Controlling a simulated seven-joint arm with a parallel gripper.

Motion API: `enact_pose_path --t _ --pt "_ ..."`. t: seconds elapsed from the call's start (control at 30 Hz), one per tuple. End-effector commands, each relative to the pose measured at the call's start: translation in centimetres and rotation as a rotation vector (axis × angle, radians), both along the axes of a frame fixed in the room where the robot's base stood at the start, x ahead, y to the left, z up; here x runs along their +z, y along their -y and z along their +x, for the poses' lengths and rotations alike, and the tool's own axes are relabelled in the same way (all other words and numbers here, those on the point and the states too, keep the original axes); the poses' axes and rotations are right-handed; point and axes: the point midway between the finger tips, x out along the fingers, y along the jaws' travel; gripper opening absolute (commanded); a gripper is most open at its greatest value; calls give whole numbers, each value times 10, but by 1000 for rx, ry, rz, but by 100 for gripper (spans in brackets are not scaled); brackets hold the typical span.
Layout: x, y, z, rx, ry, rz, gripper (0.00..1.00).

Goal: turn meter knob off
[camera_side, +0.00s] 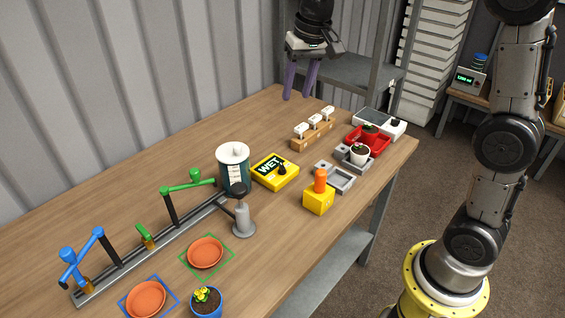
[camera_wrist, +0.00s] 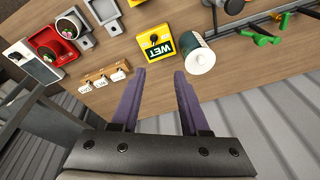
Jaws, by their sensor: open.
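The yellow meter (camera_side: 262,177) lies on the table's middle, with "WET" on its face. A black knob (camera_side: 283,170) sits on the face beside the lettering. The meter also shows in the wrist view (camera_wrist: 165,51), upside down, beyond my fingertips, with its knob (camera_wrist: 154,38). My gripper (camera_side: 299,95) hangs over the back of the table, high and apart from the meter. Its two purple fingers are spread with nothing between them, as the wrist view also shows (camera_wrist: 160,74). The knob's exact pointing direction is too small to tell.
A white-topped canister (camera_side: 234,168) stands close left of the meter. A wooden rack of white tags (camera_side: 313,132), a red tray (camera_side: 380,143) and a yellow block with an orange peg (camera_side: 319,201) lie to the right. A rail with blue and green arms (camera_side: 130,262) fills the left.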

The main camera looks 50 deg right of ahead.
Motion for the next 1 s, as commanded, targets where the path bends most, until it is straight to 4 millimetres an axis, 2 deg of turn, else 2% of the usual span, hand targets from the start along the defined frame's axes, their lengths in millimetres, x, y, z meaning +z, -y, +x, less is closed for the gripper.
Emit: enact_pose_path --t 0.03,0.1,0.2,0.3,0.4,0.67,1.0 --pt "-17 4 17 -13 -35 4 45" --pt "-38 9 36 -27 -74 9 45" --pt "-68 15 55 -38 -125 13 45" --pt "-95 20 65 -45 -170 17 45" --pt "-115 23 66 -50 -209 21 45" --pt "-140 24 64 -53 -231 22 45" --pt "-204 24 64 -53 -232 22 45"
